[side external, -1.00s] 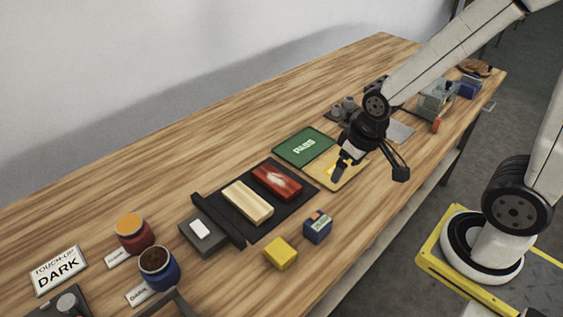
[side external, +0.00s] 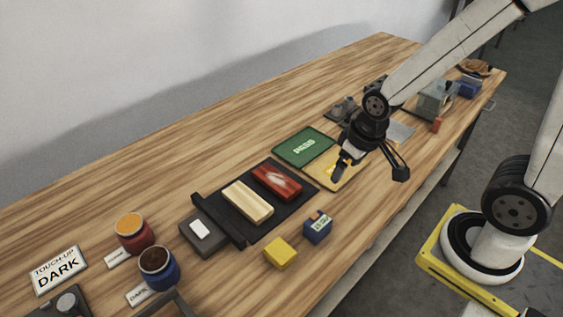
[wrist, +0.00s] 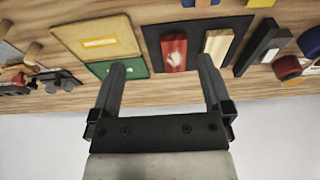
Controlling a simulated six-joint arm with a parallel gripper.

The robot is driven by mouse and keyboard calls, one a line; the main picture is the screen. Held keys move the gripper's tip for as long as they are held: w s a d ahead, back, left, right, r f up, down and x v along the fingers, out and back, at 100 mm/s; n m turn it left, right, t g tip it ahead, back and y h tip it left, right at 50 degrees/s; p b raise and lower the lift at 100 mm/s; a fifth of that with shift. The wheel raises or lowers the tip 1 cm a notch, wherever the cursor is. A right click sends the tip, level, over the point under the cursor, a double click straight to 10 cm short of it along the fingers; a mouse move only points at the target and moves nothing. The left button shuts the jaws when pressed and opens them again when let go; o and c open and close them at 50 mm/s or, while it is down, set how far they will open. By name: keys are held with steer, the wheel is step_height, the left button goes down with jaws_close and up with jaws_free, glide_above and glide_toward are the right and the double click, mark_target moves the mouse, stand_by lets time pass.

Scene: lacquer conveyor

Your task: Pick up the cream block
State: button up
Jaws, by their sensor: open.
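The cream block (side external: 247,203) lies flat on a black mat (side external: 268,231), beside a red block (side external: 277,183) with a pale mark on top. In the wrist view the cream block (wrist: 217,45) shows at upper right, near the tip of the right finger. My gripper (side external: 370,168) is open and empty, above the yellow pad and to the right of the black mat. In the wrist view my gripper (wrist: 161,65) has its two fingers wide apart with nothing between them.
A green pad (side external: 304,147) and a yellow pad (side external: 350,179) lie right of the mat. A black bar (side external: 219,220) and a grey box (side external: 198,238) stand at its left. A yellow cube (side external: 280,253) and a blue cube (side external: 317,229) sit in front. Paint jars (side external: 158,268) stand at left.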

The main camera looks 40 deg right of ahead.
steer(key=shift+w, duration=0.1)
stand_by(0.3)
steer(key=g, duration=0.1)
glide_above(247, 199)
steer(key=s, duration=0.1)
steer(key=f, duration=0.8)
steer(key=shift+s+f, duration=0.15)
steer(key=shift+s, duration=0.05)
steer(key=shift+f, duration=0.1)
steer(key=shift+w+d+f, duration=0.1)
steer(key=shift+w+f, duration=0.1)
steer(key=shift+f, duration=1)
steer(key=shift+f, duration=0.15)
steer(key=shift+w+f, duration=0.25)
steer(key=shift+f, duration=0.95)
steer(key=shift+w+f, duration=0.2)
steer(key=shift+f, duration=1)
steer(key=shift+c, duration=0.2)
